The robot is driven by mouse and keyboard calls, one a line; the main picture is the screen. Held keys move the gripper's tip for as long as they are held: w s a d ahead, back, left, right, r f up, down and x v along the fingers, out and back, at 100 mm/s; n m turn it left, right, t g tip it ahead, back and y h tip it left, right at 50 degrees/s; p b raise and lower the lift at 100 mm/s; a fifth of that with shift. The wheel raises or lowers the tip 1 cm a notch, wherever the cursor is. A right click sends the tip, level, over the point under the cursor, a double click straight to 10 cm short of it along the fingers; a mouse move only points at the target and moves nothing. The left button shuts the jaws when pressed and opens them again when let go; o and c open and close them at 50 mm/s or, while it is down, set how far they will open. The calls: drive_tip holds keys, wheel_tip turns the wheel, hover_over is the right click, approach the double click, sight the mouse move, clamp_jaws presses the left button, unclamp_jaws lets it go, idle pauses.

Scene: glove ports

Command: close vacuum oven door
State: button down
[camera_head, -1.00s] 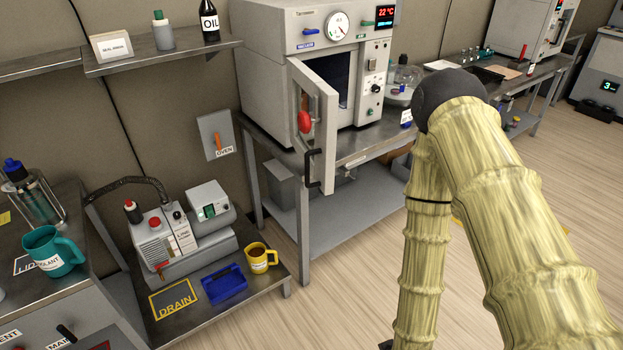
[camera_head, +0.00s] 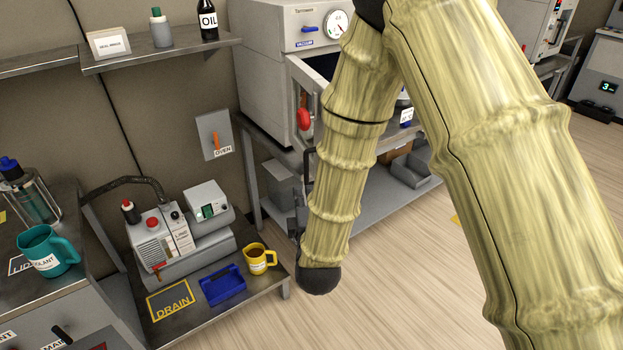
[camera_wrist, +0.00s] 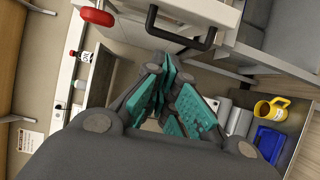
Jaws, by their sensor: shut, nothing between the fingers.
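The vacuum oven (camera_head: 265,65) stands on a bench at the back, partly hidden by my arm. Its door (camera_head: 297,84) stands open, swung out toward me. The door carries a red knob (camera_head: 304,119) and a black handle (camera_head: 308,163). In the wrist view the red knob (camera_wrist: 97,17) is at the top left and the black handle (camera_wrist: 182,38) at the top middle. My gripper (camera_wrist: 168,88) is shut and empty, with its teal finger pads just below the handle in that picture. I cannot tell whether it touches the handle. My arm mostly hides the gripper in the head view.
A pump (camera_head: 160,240) and a yellow mug (camera_head: 258,258) stand on a low cart, left of my arm. A blue tray (camera_head: 222,286) lies there too. The oven bench has a lower shelf (camera_head: 380,200). Open floor lies to the right.

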sight(307, 162)
drive_tip(key=w+p, duration=0.1)
drive_tip(key=w, duration=0.2)
drive_tip(key=w+p, duration=0.1)
drive_tip(key=w, duration=0.3)
drive_tip(key=w+d+p, duration=0.1)
drive_tip(key=w, duration=0.2)
drive_tip(key=shift+w, duration=0.25)
drive_tip(key=shift+w+d+p, duration=0.3)
drive_tip(key=shift+d+p, duration=0.1)
drive_tip(key=shift+d, duration=0.35)
